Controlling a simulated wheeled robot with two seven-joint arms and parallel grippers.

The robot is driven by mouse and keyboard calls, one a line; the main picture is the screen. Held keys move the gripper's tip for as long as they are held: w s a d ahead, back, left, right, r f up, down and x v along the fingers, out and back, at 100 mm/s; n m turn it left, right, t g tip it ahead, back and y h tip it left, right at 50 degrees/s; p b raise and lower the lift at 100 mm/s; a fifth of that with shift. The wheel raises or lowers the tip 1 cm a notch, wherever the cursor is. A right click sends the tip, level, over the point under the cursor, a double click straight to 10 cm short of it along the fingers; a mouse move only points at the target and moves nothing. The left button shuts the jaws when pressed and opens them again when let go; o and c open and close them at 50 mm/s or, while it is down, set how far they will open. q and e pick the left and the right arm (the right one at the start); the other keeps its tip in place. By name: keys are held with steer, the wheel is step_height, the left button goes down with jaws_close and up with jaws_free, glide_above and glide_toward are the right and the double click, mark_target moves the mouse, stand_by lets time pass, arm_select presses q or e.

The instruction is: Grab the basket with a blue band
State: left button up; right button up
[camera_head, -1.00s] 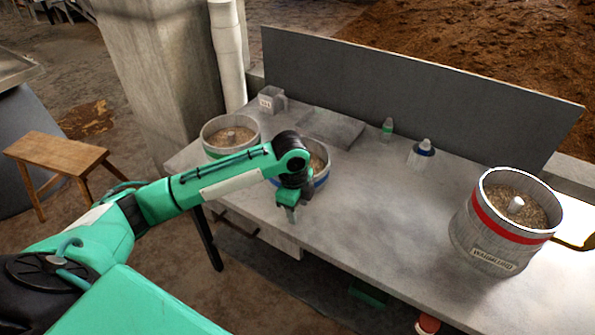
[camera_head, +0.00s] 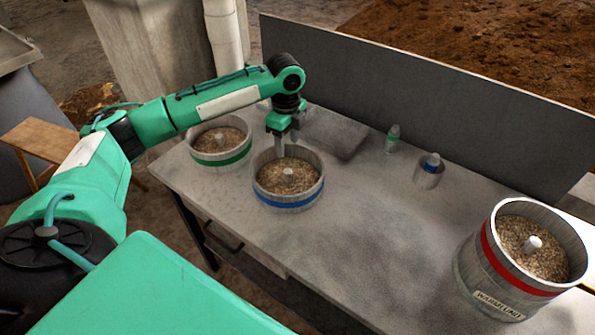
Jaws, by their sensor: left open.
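The basket with a blue band (camera_head: 290,200) stands upright on the grey table, filled with brown grain and with a pale knob in its middle. My left gripper (camera_head: 281,150) is over the far rim of this basket, pointing down, with its fingers apart. One finger shows near the rim; whether it touches the basket is unclear. The gripper holds nothing that I can see. My right gripper is not in view.
A green-banded basket (camera_head: 221,148) stands close at the left. A larger red-banded basket (camera_head: 520,260) stands at the right. Two small bottles, one green-marked (camera_head: 393,138) and one blue-marked (camera_head: 429,171), stand near the grey back panel (camera_head: 420,108). The table's middle (camera_head: 380,240) is clear.

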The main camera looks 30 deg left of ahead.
mark_target(288, 170)
arm_select(q)
step_height(288, 170, down, 8)
steer(key=shift+s+r+p, duration=0.1)
steer(key=shift+r+p, duration=0.1)
steer(key=shift+p, duration=0.3)
steer(key=shift+f, duration=0.3)
steer(key=shift+f+p, duration=0.3)
steer(key=shift+f, duration=0.25)
step_height(288, 170, down, 4)
steer(key=shift+s+r+p, duration=0.15)
steer(key=shift+r+p, duration=0.05)
steer(key=shift+p, duration=0.2)
steer(key=shift+f, duration=0.3)
steer(key=shift+c, duration=0.4)
jaws_close()
steer(key=shift+r, duration=0.1)
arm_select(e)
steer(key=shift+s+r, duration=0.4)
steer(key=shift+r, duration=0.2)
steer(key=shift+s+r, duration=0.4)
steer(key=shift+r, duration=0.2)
